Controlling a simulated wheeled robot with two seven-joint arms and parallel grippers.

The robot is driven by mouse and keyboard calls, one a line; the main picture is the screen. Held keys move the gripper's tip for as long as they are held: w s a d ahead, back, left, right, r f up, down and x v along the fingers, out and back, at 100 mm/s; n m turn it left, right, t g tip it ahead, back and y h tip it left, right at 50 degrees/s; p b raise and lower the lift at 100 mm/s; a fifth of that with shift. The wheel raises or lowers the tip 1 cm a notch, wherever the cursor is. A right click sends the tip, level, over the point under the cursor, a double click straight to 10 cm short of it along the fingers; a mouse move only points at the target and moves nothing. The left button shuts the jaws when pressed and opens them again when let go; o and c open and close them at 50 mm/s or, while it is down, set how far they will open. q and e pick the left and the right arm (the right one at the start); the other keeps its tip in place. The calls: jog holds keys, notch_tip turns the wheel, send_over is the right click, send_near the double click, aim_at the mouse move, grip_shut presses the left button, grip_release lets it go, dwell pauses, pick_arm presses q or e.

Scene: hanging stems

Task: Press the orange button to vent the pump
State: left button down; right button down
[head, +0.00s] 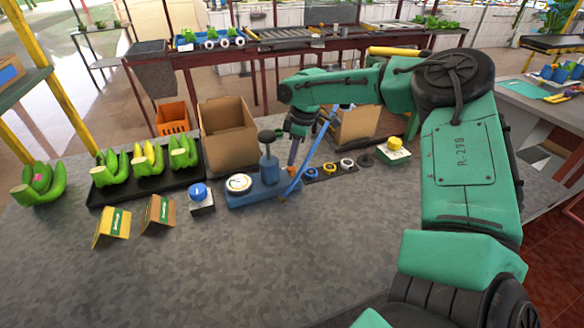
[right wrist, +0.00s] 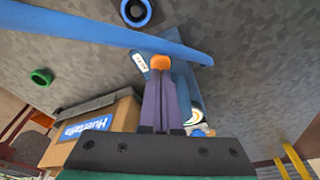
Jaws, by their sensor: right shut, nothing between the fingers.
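The blue pump (head: 262,188) stands on the grey table, with a round white gauge (head: 239,183) on its left and a long blue lever (head: 312,160) slanting up to the right. The orange button (right wrist: 161,62) shows in the right wrist view, on the pump's blue body just beyond my fingertips. In the head view it is a tiny orange spot, low beside the lever. My right gripper (head: 292,163) points down behind the lever, its purple fingers shut and empty. In the right wrist view, the fingertips (right wrist: 160,80) line up with the button; I cannot tell whether they touch. My left gripper is out of view.
A blue knob on a box (head: 201,198) stands left of the pump, and a yellow knob on a green box (head: 395,150) to the right. Several rings lie on a dark strip (head: 340,170). Cardboard boxes (head: 228,135) stand behind.

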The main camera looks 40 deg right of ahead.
jog(key=shift+b+x, duration=0.55)
jog(key=shift+x, duration=0.35)
dwell(0.8)
jog(key=shift+s, duration=0.15)
jog(key=w+a+p+v, duration=0.1)
jog(key=p+v, duration=0.6)
jog(key=v, duration=0.1)
jog(key=shift+w+r, duration=0.2)
dwell(0.4)
